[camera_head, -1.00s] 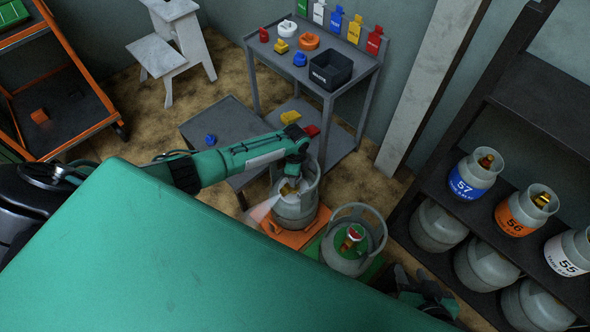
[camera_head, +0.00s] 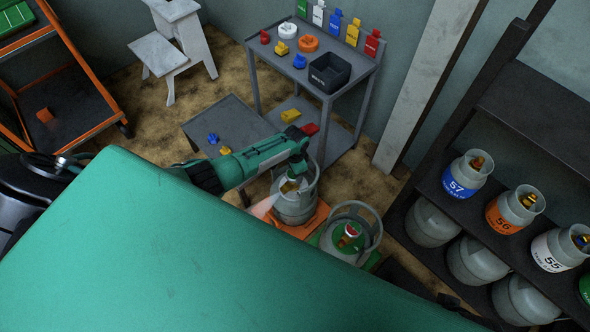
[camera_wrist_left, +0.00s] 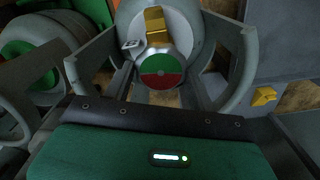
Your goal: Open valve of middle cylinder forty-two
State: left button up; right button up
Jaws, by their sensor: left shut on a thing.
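A grey gas cylinder (camera_head: 294,207) with an open collar stands upright on an orange base (camera_head: 308,227). Its number cannot be read. Its brass valve (camera_wrist_left: 155,25) and round green-and-red valve knob (camera_wrist_left: 162,70) show inside the collar in the left wrist view. My left gripper (camera_head: 293,181) reaches down into the collar and is shut on the knob; its fingertips are hard to make out. A second grey cylinder (camera_head: 345,240) with a red-and-green knob (camera_head: 349,232) stands on a green base just to the right. My right gripper is not in view.
A dark shelf (camera_head: 530,110) at the right holds numbered cylinders, among them 57 (camera_head: 461,184), 56 (camera_head: 507,219) and 55 (camera_head: 556,250). A grey workbench (camera_head: 270,75) with coloured parts stands behind. A low grey table (camera_head: 235,120) stands left of the cylinder.

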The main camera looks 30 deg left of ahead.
pick_arm(q)
jog(key=shift+a, duration=0.1)
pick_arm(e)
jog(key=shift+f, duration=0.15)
pick_arm(q)
jog(key=o, duration=1)
jog(key=shift+r, duration=0.25)
notch_tip(320, 180, up, 13)
jog(key=p, duration=0.4)
jog(key=shift+r, duration=0.2)
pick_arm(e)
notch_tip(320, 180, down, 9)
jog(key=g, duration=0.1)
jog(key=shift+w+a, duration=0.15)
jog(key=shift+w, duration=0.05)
